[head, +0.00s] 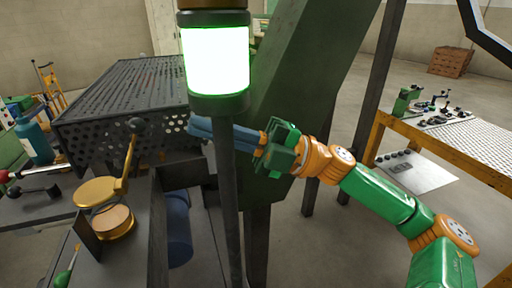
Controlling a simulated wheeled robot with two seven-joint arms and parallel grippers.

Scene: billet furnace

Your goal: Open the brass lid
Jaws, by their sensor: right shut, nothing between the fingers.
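The brass lid (97,192) is a round, gold-coloured disc with an arm that rises to a dark knob (137,125). It sits above and slightly left of a round brass pot (113,222), with a gap showing between them. My right gripper (193,126) reaches in from the right, its blue fingers shut and empty, pointing left. The fingers pass behind the dark lamp pole, and their tips are right of the knob, apart from it. My left gripper is not in view.
A lamp (215,62) glowing white-green on a dark pole (229,190) stands in front of my right fingers. A perforated metal box (125,90) is behind the lid. A blue bottle (36,140) is at left. An orange-framed table (450,145) stands at right.

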